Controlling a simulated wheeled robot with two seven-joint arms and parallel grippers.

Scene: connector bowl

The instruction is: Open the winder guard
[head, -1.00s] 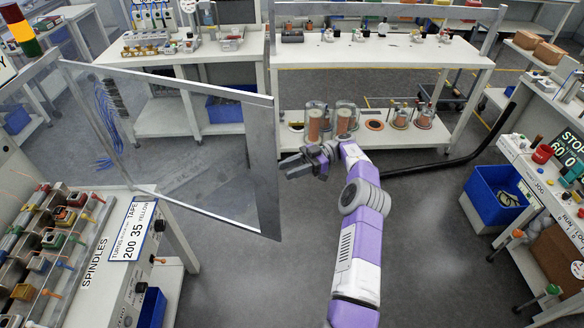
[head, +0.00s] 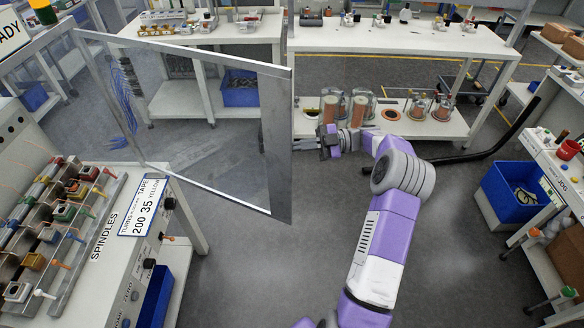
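The winder guard is a clear panel in a grey metal frame (head: 278,150) in the left half of the head view. It stands upright, out past the far end of the winder bench (head: 135,265), and the spindles (head: 50,225) lie uncovered in front of it. My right arm comes up from the bottom. Its gripper (head: 308,144) is just right of the guard's free edge, fingers pointing left towards it. The fingers are small and seen edge-on, so I cannot tell their opening or whether they touch the frame. My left gripper is not in view.
A white bench (head: 400,38) with a lower shelf of copper coils (head: 360,108) stands behind my gripper. A blue bin (head: 512,192) and a control desk are at the right. A black curved tube (head: 480,155) lies behind my arm. Grey floor between is clear.

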